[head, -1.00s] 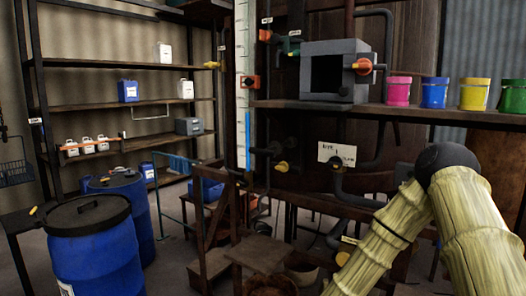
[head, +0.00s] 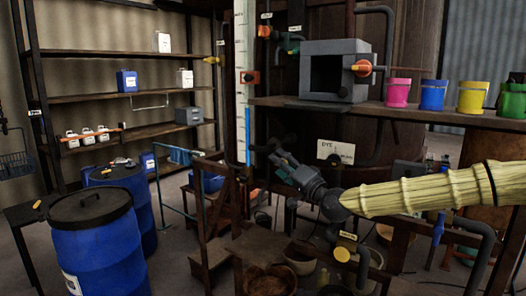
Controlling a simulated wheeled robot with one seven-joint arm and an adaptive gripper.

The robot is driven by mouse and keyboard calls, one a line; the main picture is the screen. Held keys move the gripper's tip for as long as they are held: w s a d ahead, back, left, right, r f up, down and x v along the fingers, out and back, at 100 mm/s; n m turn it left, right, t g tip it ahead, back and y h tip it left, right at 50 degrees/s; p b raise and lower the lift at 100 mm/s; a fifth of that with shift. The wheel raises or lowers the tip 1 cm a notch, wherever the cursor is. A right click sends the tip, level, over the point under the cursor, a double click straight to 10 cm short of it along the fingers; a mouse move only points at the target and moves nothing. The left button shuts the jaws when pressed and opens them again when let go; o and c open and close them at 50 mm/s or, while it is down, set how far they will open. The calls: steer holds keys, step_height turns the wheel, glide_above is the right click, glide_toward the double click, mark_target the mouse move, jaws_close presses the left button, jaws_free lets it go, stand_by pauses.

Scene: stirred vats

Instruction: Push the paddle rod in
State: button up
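My gripper (head: 277,160) is at the middle of the head view, pointing left and away, in front of the dark piping below the shelf. Its fingers are small and dark against a dark ground, so I cannot tell whether they are open or shut. A black round fitting (head: 267,146) shows right by the fingertips; I cannot tell whether they touch it. No part can be made out for certain as the paddle rod. A grey open-fronted box (head: 318,47) with an orange-and-red handle (head: 362,68) sits on the shelf above. A white label plate reading DYE (head: 335,152) is right of the gripper.
A shelf (head: 430,115) carries pink (head: 397,91), blue (head: 433,95), yellow (head: 473,97) and green buckets. A white scale column (head: 241,110) stands left of the gripper. Blue drums (head: 95,245) stand at lower left. Pots (head: 303,257) and a wooden stand (head: 210,215) are below.

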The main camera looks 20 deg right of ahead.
mark_target(276, 147)
steer(key=p+x, duration=0.3)
steer(key=x, duration=0.7)
steer(key=shift+a+p, duration=0.1)
steer(key=shift+p, duration=0.2)
jaws_close()
steer(key=shift+w+d+f+b, duration=0.1)
steer(key=shift+w+d+b, duration=0.3)
steer(key=shift+b, duration=0.15)
steer(key=w+d+b, duration=0.4)
steer(key=d, duration=0.1)
steer(key=shift+w+d+b, duration=0.1)
steer(key=shift+d+b, duration=0.2)
steer(key=shift+b, duration=0.05)
steer(key=shift+w+d, duration=0.35)
steer(key=shift+d, duration=0.1)
steer(key=shift+r, duration=0.25)
